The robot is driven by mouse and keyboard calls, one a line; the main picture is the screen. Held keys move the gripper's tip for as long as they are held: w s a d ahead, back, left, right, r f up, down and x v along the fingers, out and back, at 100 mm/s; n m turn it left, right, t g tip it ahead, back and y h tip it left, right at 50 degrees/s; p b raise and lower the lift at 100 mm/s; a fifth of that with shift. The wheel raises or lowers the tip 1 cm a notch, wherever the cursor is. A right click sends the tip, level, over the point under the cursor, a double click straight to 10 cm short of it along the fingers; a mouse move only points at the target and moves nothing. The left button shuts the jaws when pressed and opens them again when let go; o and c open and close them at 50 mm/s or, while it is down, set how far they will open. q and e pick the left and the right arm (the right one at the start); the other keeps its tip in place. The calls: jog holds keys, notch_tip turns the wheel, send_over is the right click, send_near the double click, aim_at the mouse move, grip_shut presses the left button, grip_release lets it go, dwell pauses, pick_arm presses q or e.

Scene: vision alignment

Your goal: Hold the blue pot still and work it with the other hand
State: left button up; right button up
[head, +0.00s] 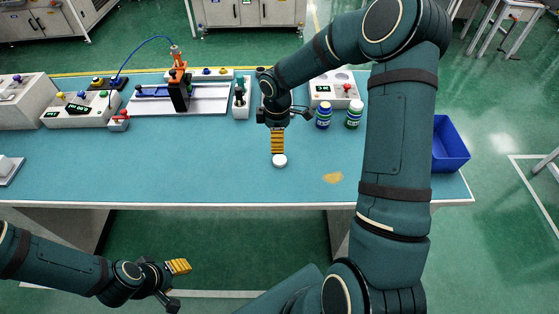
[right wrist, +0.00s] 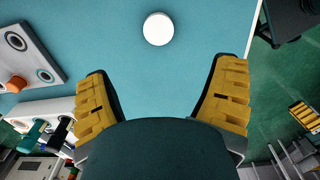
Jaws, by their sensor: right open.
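A small blue pot (head: 323,116) stands upright on the teal table at the back, right of my right gripper. A similar pot with a greener look (head: 354,115) stands beside it. A low white round piece (head: 280,160) lies on the table just below my right gripper (head: 278,152). The right wrist view shows this white disc (right wrist: 157,29) ahead of the fingers, apart from them. My right gripper is open and empty, its yellow fingers (right wrist: 163,100) wide apart. My left gripper (head: 182,267) is low in front of the table, away from both pots; its opening is unclear.
A control box (head: 335,90) with buttons stands behind the pots. A fixture (head: 180,95) with an orange-and-black post stands at the back left, near several button boxes. A blue bin (head: 450,145) is at the right end. The front middle of the table (head: 180,170) is clear.

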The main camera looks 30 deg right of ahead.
send_over(280, 160)
jog(key=shift+w+a+f+b, duration=0.15)
jog(key=shift+f, duration=1.25)
jog(key=shift+w+a+f+b, duration=0.1)
jog(key=shift+f+b, duration=0.05)
jog(key=shift+f, duration=1.25)
jog(key=f, duration=0.3)
jog(key=f+b, duration=0.1)
jog(key=f, duration=0.1)
jog(key=shift+s+d+f, duration=0.15)
jog(key=shift+d, duration=0.15)
jog(key=c, duration=0.8)
